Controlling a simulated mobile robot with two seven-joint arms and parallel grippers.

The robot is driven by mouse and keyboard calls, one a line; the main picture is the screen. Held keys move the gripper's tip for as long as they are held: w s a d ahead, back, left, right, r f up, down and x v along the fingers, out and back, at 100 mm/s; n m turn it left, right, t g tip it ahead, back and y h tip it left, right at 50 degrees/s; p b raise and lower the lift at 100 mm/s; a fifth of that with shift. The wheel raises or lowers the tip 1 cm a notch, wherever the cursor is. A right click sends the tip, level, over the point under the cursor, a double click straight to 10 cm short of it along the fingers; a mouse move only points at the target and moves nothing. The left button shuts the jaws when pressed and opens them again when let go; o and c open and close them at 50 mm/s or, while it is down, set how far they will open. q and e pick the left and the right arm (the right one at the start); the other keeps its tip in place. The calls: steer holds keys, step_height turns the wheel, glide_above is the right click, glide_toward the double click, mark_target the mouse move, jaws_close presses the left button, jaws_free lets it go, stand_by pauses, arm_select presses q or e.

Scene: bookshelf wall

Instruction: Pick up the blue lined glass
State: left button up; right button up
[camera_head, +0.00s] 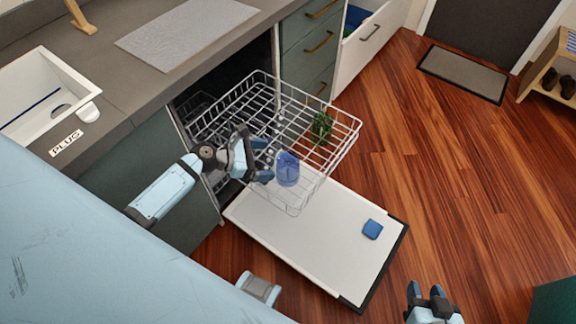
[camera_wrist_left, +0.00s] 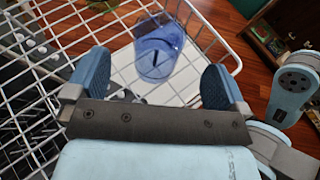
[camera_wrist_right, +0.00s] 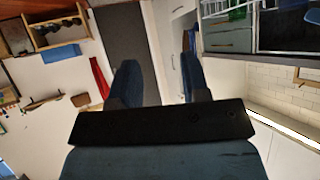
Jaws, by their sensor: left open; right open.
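The blue lined glass (camera_head: 288,169) is a see-through blue tumbler in the white wire rack of the open dishwasher. It also shows in the left wrist view (camera_wrist_left: 157,50), ahead of and between my left fingers. My left gripper (camera_head: 265,160) is open beside the glass, with its fingers pointing toward it; the glass appears just beyond the fingertips. My right gripper (camera_head: 427,292) is open and empty over the floor at the bottom right, far from the glass. It also shows in the right wrist view (camera_wrist_right: 160,80).
The wire rack (camera_head: 345,127) is pulled out and holds a green plant-like item (camera_head: 321,128). The dishwasher door (camera_head: 300,235) lies open below, with a small blue block (camera_head: 372,229) on it. A counter with a sink (camera_head: 45,90) borders the left.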

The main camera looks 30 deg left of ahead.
arm_select(q)
steer(key=shift+b+x, duration=0.6)
steer(key=shift+x, duration=2.5)
steer(key=shift+r, duration=0.2)
steer(key=c, duration=1.1)
arm_select(e)
steer(key=shift+w+a+r, duration=0.1)
steer(key=shift+w, duration=0.1)
arm_select(q)
steer(key=shift+r, duration=0.1)
step_height(320, 180, up, 19)
steer(key=p, duration=0.6)
step_height(320, 180, up, 9)
steer(key=p, duration=1.2)
glide_above(286, 159)
steer(key=shift+s+a+r, duration=0.2)
steer(key=shift+s+a, duration=0.05)
arm_select(e)
step_height(286, 159, up, 10)
steer(key=s+d, duration=0.1)
steer(key=shift+s+d, duration=0.15)
steer(key=shift+s, duration=0.05)
